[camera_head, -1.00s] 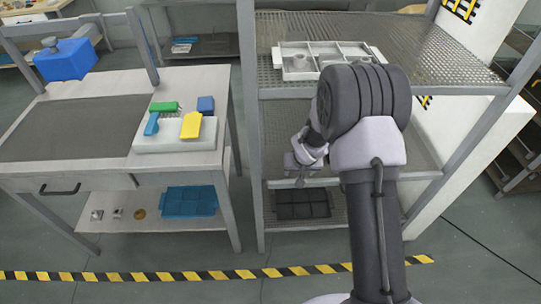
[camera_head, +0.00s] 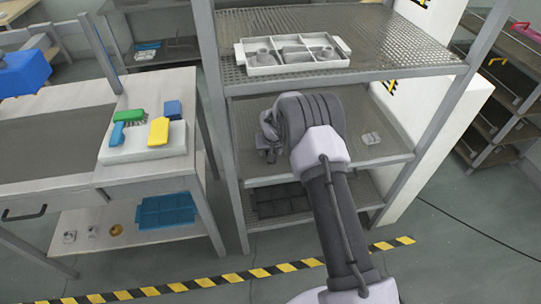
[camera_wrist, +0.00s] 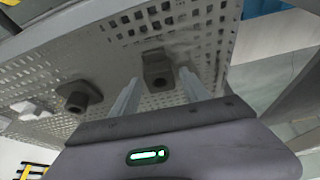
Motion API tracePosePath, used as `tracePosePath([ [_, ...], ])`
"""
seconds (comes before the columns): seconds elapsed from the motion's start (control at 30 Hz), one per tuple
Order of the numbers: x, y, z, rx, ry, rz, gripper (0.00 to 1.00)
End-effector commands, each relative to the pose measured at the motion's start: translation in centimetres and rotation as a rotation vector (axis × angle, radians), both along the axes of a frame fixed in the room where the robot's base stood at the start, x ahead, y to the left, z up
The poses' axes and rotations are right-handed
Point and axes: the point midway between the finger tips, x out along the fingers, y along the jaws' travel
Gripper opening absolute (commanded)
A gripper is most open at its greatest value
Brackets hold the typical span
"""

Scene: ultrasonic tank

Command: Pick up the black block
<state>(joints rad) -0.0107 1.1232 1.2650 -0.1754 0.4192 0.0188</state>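A dark grey, near-black block (camera_wrist: 158,72) stands on a perforated metal shelf in the wrist view; I take it for the black block. My gripper (camera_wrist: 160,78) is open, its two pale fingers apart, with the block showing between and beyond their tips. I cannot tell whether the fingers reach around it. A second dark piece (camera_wrist: 78,96) with a round hole is to the left on the same shelf. In the head view my gripper (camera_head: 268,145) is at the middle shelf, mostly hidden by my arm; the black block cannot be made out there.
A light grey part (camera_head: 371,138) lies on the middle shelf, right of my arm. The upper shelf (camera_head: 400,48) above my arm bears a white divided tray (camera_head: 262,70). Rack posts frame the space. A dark crate (camera_head: 282,201) sits below. A workbench (camera_head: 60,190) is left.

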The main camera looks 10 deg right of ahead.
Motion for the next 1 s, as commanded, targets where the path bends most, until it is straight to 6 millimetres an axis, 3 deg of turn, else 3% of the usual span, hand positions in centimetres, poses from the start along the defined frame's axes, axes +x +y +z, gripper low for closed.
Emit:
tracePosePath([
  [0.03, 0.0, 0.0, 0.0, 0.0, 0.0, 0.0, 0.42],
  [0.2, 0.0, 0.0, 0.0, 0.0, 0.0, 0.0, 0.09],
  [0.27, 0.0, 0.0, 0.0, 0.0, 0.0, 0.0, 0.0],
  [0.57, 0.0, 0.0, 0.3, 0.0, -0.002, 0.0, 0.0],
  [0.87, 0.1, 0.0, 4.2, 0.0, -0.003, 0.0, 0.0],
  [1.0, -2.0, -2.1, 4.2, 0.0, 0.0, -0.003, 0.0],
])
